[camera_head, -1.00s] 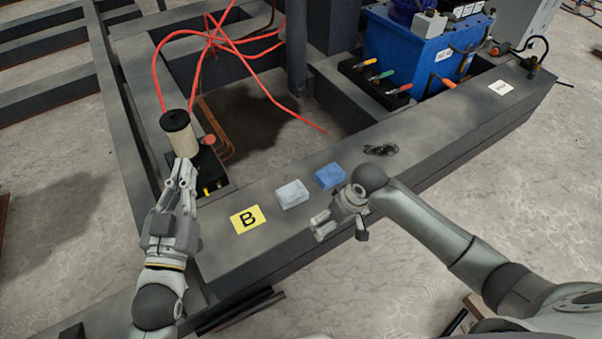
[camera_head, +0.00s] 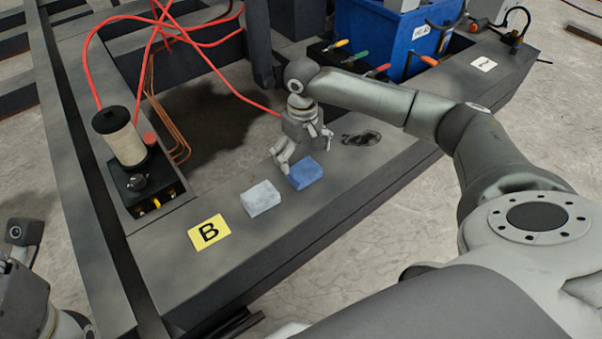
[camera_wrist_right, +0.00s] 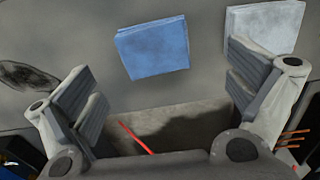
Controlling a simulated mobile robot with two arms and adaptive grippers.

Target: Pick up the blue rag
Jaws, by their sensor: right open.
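The blue rag (camera_head: 307,173) is a folded block lying flat on the dark beam, beside a white-grey rag (camera_head: 261,198). My right gripper (camera_head: 303,152) is over the beam just behind the blue rag. In the right wrist view the blue rag (camera_wrist_right: 153,49) lies ahead of and between the open, empty fingers of the right gripper (camera_wrist_right: 168,92), apart from them. The white-grey rag (camera_wrist_right: 264,27) is near the right finger in that view. My left arm shows at the lower left edge of the head view, with its fingers out of view.
A yellow B label (camera_head: 209,232) lies on the beam left of the rags. A canister device (camera_head: 121,137) stands on the left beam. A blue box (camera_head: 394,38) is at the back. Red hoses (camera_head: 205,55) cross the opening.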

